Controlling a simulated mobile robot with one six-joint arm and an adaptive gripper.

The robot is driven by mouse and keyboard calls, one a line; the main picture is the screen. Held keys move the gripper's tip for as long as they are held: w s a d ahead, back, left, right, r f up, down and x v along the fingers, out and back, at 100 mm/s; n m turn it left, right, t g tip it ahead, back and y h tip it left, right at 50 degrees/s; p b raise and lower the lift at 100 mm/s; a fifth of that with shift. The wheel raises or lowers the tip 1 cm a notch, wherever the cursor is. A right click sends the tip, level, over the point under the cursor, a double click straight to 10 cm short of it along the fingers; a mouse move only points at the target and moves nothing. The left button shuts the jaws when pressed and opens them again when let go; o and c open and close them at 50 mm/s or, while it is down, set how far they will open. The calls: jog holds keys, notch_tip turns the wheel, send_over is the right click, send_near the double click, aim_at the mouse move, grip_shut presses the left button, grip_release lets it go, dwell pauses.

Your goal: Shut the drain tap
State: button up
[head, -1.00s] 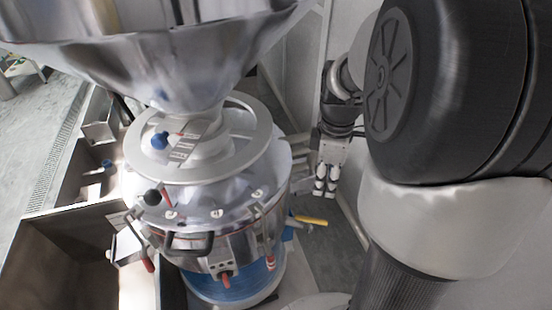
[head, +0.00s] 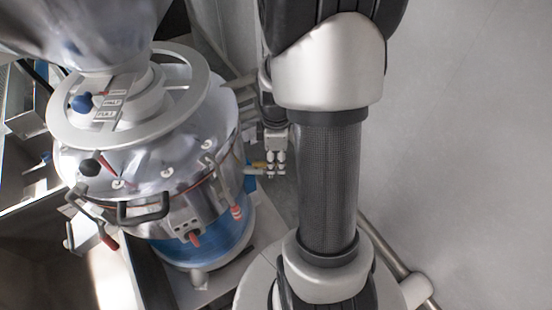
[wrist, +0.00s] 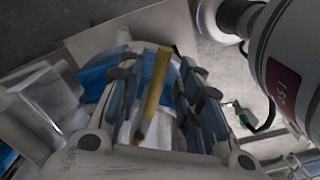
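The drain tap shows as a yellow lever handle (head: 258,164) low on the right side of the grinder, partly hidden by my gripper in the head view. In the wrist view the yellow handle (wrist: 153,90) runs lengthwise between the two fingers. My gripper (head: 276,170) points down at the handle. In the wrist view my gripper (wrist: 157,85) is open, with a finger on each side of the handle and a visible gap. I cannot tell whether a finger touches it. The tap body is mostly hidden.
The grinder (head: 150,165) is a steel drum with a blue band (head: 205,245) and a hopper (head: 90,25) above. Steel bins (head: 40,245) stand at the left. The floor (head: 460,150) at right is clear.

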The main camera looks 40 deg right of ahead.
jog(key=shift+c, duration=0.6)
grip_shut()
